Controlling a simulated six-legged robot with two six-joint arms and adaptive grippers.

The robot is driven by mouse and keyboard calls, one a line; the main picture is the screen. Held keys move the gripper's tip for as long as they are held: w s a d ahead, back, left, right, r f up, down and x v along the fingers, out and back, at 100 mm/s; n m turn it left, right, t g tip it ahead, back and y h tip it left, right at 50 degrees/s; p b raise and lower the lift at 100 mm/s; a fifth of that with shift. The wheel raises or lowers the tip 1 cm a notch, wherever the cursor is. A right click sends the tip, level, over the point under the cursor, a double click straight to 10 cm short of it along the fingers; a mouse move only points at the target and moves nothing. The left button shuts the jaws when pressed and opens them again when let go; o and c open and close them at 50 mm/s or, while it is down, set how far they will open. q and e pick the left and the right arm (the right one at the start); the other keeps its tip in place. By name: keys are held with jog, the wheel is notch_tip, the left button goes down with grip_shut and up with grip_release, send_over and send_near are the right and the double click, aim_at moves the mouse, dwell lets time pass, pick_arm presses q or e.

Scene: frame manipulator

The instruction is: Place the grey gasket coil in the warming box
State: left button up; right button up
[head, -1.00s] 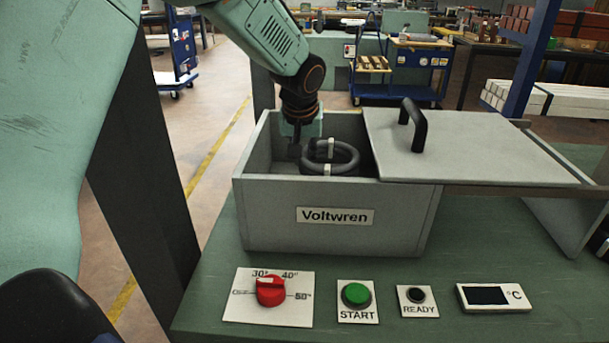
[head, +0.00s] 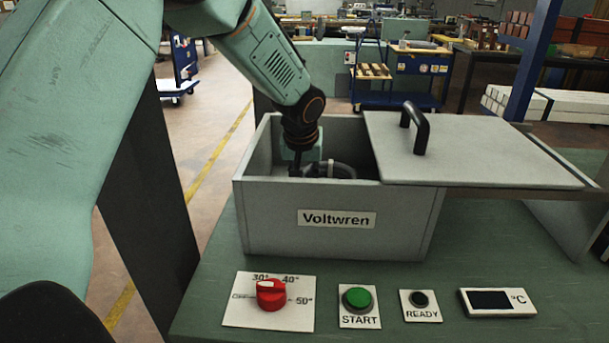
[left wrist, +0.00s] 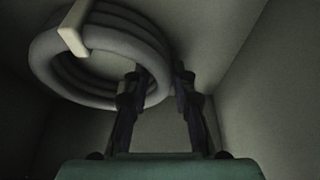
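The grey gasket coil (head: 342,170) is inside the open left part of the grey warming box (head: 275,215), marked "Voltwren". Only its upper part shows above the front wall in the head view. In the left wrist view the coil (left wrist: 105,55) is a stack of rings with a pale tie. My left gripper (left wrist: 160,75) reaches down into the box, one finger inside the ring and one outside, with the coil's wall between them. It looks shut on the coil. In the head view the fingertips are hidden behind the front wall. My right gripper is not in view.
The lid (head: 470,155) with its black handle (head: 421,130) is slid right, leaving the box's left part open. In front are a red dial (head: 270,294), a green START button (head: 357,298), a READY lamp (head: 419,298) and a display (head: 490,300).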

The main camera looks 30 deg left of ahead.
pick_arm(q)
jog(key=shift+o, duration=0.9)
jog(key=shift+r, duration=0.35)
jog(key=p+v, duration=0.2)
jog(key=v, duration=0.9)
jog(key=shift+s+r, duration=0.25)
jog(key=shift+d, duration=0.1)
